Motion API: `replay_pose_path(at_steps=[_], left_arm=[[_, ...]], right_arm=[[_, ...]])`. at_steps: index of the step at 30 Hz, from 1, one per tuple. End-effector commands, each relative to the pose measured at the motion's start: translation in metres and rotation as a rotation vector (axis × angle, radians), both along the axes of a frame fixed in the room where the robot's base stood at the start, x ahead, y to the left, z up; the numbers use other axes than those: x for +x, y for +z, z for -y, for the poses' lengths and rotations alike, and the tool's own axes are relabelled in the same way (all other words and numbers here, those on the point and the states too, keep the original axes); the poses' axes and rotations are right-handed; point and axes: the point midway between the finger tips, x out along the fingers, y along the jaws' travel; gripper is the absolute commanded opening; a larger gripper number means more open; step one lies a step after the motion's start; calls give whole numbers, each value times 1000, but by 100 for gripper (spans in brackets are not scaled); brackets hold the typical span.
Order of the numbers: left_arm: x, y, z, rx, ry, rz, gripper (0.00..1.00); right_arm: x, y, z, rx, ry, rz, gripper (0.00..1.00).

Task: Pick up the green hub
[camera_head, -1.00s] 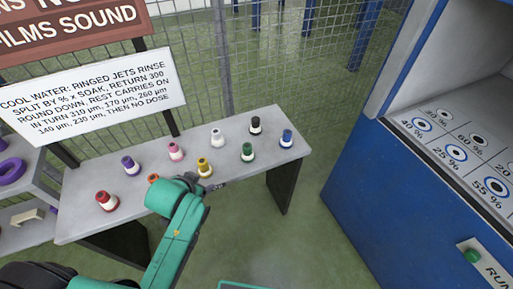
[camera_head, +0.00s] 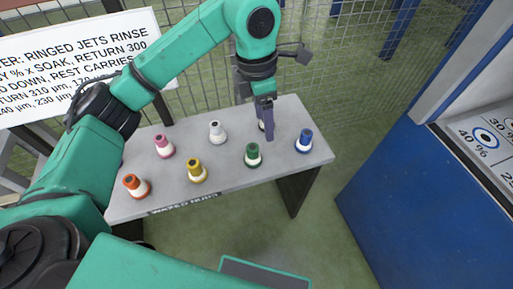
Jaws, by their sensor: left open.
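The green hub (camera_head: 253,156) stands upright on the grey table, with a green top and a white lower band. My left gripper (camera_head: 267,132) points down, above and just behind and right of the green hub in the head view. It is open and empty, seen nearly edge-on, so the gap between its fingers hardly shows. It is not around the green hub. A dark hub behind the fingers is mostly hidden. My right gripper is not in view.
A blue hub (camera_head: 304,141) stands right of the green one. White (camera_head: 216,132), yellow (camera_head: 196,171), pink (camera_head: 164,146) and orange (camera_head: 137,187) hubs stand left on the grey table (camera_head: 226,170). Wire mesh is behind; a blue cabinet (camera_head: 410,200) is at right.

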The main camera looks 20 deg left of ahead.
Motion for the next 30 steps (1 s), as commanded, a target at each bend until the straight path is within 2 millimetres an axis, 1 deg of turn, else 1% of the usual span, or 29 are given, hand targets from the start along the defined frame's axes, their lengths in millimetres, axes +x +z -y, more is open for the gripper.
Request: replay_pose_path(at_steps=[1,3,4,6,8,9,12,19,22,24,27,30], left_arm=[[3,1,-16,67,21,5,76],[4,-1,-27,115,35,0,76],[4,-5,-28,121,36,-2,76],[2,-20,-27,120,35,-6,76],[2,-34,-28,118,35,-6,76],[2,-45,-28,118,35,-7,76],[2,-69,-27,116,33,-6,76],[3,-102,-28,114,33,-6,76],[4,-121,-30,114,34,-6,76],[4,-134,-29,112,32,-3,76],[5,-141,-29,113,32,0,76],[5,-141,-29,112,32,0,76]], right_arm=[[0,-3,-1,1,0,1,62],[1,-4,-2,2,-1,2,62],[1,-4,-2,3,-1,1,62],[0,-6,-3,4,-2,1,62],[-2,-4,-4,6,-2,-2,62],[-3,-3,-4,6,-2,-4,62],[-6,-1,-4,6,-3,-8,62],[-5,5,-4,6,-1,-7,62],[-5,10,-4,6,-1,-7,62],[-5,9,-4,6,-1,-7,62],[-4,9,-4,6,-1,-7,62],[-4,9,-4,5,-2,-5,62]])
